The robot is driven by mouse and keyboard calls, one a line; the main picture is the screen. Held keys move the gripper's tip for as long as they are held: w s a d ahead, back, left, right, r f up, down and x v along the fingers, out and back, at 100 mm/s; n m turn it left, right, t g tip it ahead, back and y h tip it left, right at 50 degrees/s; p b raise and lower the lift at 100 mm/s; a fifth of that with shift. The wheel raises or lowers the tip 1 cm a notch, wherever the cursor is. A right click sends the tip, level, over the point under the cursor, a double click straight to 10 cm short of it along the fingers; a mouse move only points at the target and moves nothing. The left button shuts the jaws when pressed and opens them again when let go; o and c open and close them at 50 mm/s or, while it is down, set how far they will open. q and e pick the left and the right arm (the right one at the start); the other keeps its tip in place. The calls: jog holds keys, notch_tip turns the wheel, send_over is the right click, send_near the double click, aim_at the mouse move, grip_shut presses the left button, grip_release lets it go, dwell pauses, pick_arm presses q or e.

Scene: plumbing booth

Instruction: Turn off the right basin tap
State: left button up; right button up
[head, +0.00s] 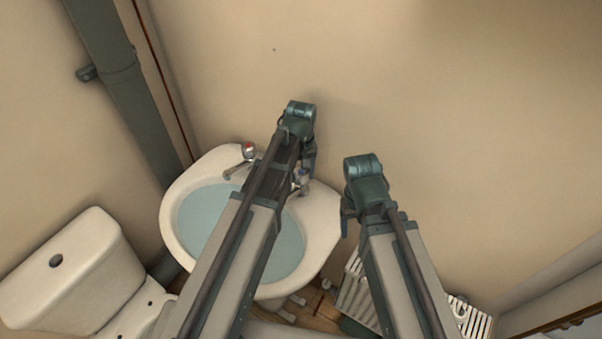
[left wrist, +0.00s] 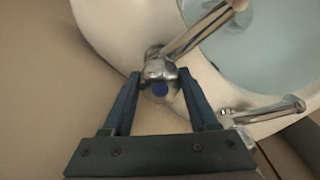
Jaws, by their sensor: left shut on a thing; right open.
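The right basin tap (head: 302,179) is chrome with a blue-marked top and stands at the right back rim of the white basin (head: 325,222). In the left wrist view the blue-topped tap (left wrist: 158,68) sits between my fingers, its spout pointing over the basin water. My left gripper (left wrist: 160,80) is shut on the top of this tap, one finger on each side. In the head view my left gripper (head: 306,172) is partly hidden by its own arm. My right gripper (head: 347,220) is open and empty, right of the basin.
The left tap (head: 247,153), with a red top, stands on the back rim; it also shows in the left wrist view (left wrist: 262,114). Water (head: 207,213) fills the basin. A toilet cistern (head: 75,265) is at left, a slatted white rack (head: 357,290) at lower right.

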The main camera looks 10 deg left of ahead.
aim_at(301, 172)
pick_arm(q)
jog(key=m, duration=0.5)
jog(key=shift+m, duration=0.3)
jog(key=m, duration=0.5)
jog(key=shift+m, duration=0.7)
jog(key=o, duration=1.4)
notch_tip(301, 172, up, 14)
jog(key=p, duration=1.3)
jog(key=shift+f+p, duration=0.1)
jog(key=shift+p, duration=0.3)
